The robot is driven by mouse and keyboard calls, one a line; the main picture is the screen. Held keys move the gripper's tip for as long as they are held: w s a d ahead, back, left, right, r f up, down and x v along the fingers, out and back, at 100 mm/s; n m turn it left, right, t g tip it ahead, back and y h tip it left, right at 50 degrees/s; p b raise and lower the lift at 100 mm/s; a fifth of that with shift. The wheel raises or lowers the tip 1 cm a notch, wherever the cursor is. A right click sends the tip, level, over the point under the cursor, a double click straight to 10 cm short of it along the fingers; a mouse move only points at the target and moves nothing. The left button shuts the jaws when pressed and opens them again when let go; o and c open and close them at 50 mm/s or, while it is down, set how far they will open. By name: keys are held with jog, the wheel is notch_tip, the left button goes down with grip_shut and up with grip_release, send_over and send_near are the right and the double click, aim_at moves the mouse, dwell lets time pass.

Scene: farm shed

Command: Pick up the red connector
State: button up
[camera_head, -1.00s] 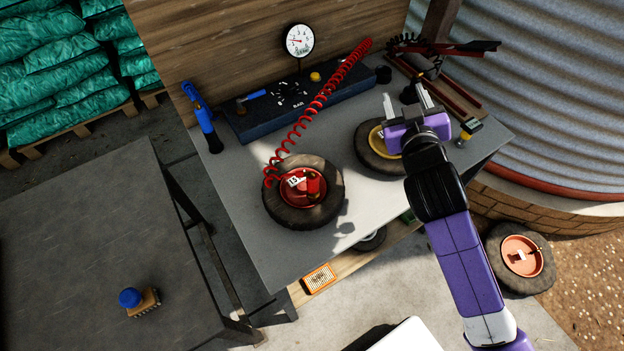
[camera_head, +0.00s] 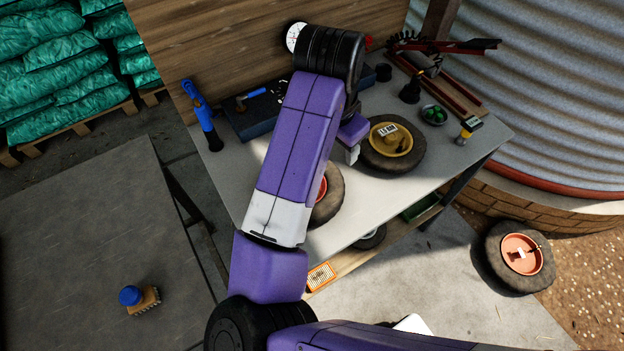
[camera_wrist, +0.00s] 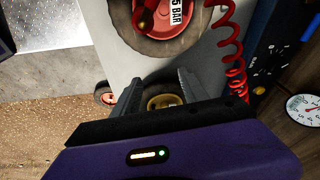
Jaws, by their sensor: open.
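The red connector (camera_wrist: 144,18) shows at the top of the wrist view as a dark-shaded red piece on the red hub (camera_wrist: 178,42) of a tyred wheel, beside a "5 BAR" label. In the head view my arm hides the connector and most of that wheel (camera_head: 331,205). The coiled red hose (camera_wrist: 231,48) runs along the wheel's right side in the wrist view. My gripper (camera_wrist: 157,84) is open and empty, its two fingers apart and clear of the connector. In the head view only part of my gripper (camera_head: 352,150) shows, above the table beside the yellow-hub wheel.
The yellow-hub wheel (camera_head: 391,148) lies on the grey workbench (camera_head: 390,196). A pressure gauge (camera_head: 296,37), a blue-handled tool (camera_head: 203,118), a green-filled bowl (camera_head: 433,115) and a yellow-and-black tool (camera_head: 468,130) stand around it. The bench's front right is clear.

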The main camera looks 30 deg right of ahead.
jog(key=a+y, duration=0.1)
jog(key=a, duration=0.1)
jog(key=s+a, duration=0.1)
jog(key=a, duration=0.2)
jog(key=a+g+y, duration=0.1)
jog(key=a, duration=0.1)
jog(key=shift+s+a+f+y, duration=0.15)
jog(key=shift+s+a+y, duration=0.1)
jog(key=shift+a+y, duration=0.1)
notch_tip(320, 180, down, 2)
jog(key=shift+f, duration=0.15)
jog(key=shift+d+f+p, duration=0.2)
jog(key=shift+f+p, duration=0.1)
jog(key=shift+f, duration=2.35)
grip_shut()
